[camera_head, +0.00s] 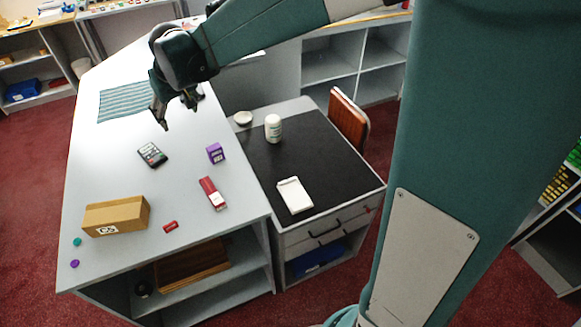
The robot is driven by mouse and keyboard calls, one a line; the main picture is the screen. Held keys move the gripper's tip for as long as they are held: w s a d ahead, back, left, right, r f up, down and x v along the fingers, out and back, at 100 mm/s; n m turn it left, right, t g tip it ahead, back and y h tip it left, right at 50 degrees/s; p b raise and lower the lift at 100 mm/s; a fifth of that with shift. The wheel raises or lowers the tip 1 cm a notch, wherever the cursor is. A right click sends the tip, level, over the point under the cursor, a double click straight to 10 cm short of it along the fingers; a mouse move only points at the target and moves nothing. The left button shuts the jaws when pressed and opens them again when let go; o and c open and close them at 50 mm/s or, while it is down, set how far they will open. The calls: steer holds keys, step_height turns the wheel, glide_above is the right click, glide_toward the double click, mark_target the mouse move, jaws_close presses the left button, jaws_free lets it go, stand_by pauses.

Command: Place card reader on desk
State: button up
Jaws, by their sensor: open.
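A dark handheld device with a keypad (152,154), which looks like the card reader, lies flat on the pale counter (105,180). It is too small to tell it surely from a calculator. My gripper (178,114) is open and empty above the counter, with its fingers pointing down. In the picture it is above and slightly right of the device and apart from it. The desk (262,158) stands right of the counter and has a dark top. On it are a white pad-like object (294,195), a white jar (273,128) and a small pale dish (242,118).
The counter also holds a purple box (215,153), a red-and-white item (212,194), a small red block (170,227), a cardboard box (117,216) and a striped cloth (125,103). A brown chair (348,120) stands behind the desk. The middle of the desk top is clear.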

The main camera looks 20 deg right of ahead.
steer(key=s+d+r+m+t, duration=0.1)
steer(key=s+d+r, duration=0.1)
steer(key=s+d, duration=0.55)
steer(key=s+d+r+m+h, duration=0.1)
steer(key=s+d, duration=0.3)
steer(key=s, duration=0.7)
steer(key=s+d+r+t, duration=0.1)
steer(key=s+d+r, duration=0.1)
steer(key=s+d, duration=0.55)
steer(key=s+d+f+m, duration=0.1)
steer(key=s+d+f, duration=0.1)
steer(key=s, duration=0.8)
steer(key=shift+s+d+f, duration=0.2)
steer(key=shift+s+f, duration=0.1)
steer(key=shift+f, duration=0.55)
steer(key=shift+o, duration=0.5)
steer(key=shift+w, duration=0.1)
